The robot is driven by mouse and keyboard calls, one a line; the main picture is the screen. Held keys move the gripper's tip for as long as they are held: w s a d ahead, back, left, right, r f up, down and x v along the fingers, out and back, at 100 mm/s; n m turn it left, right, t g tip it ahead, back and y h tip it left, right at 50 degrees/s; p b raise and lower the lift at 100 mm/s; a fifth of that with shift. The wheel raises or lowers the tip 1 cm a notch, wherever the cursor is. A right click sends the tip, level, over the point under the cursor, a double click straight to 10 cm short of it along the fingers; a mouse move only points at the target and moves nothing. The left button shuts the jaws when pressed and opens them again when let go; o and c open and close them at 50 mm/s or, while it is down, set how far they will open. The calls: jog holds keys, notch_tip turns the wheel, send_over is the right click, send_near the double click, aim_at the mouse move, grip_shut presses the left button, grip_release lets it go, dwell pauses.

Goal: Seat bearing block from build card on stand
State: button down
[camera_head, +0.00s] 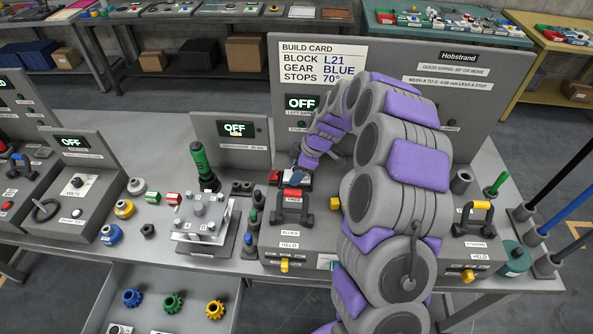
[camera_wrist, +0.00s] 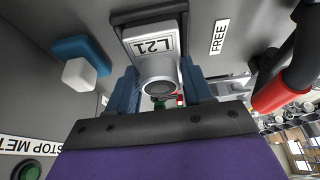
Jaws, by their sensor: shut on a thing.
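The bearing block (camera_wrist: 155,45) is grey with a round metal bore and a label reading L21, upside down in the wrist view. My gripper (camera_wrist: 160,90) has its two blue fingers on either side of the block and is shut on it. In the head view my gripper (camera_head: 301,180) is low in front of the stand's upright panel (camera_head: 455,100), behind the red-gripped handle (camera_head: 292,195). The build card (camera_head: 322,65) reads BLOCK L21, GEAR BLUE, STOPS 70°. My arm hides part of the stand, and whether the block is fully down cannot be told.
In the wrist view the red handle (camera_wrist: 275,92) is close on the right, near a FREE label (camera_wrist: 219,37). A white-tipped blue part (camera_wrist: 80,70) is on the left. A yellow-gripped handle (camera_head: 478,207) stands right; colored gears (camera_head: 173,303) lie in a front drawer.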

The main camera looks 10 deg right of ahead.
jog(key=shift+f, duration=0.25)
dwell(0.4)
jog(key=shift+c, duration=1.9)
grip_release()
jog(key=p+v, duration=0.2)
jog(key=v, duration=1.5)
jog(key=shift+d, duration=0.2)
jog(key=shift+r, duration=0.1)
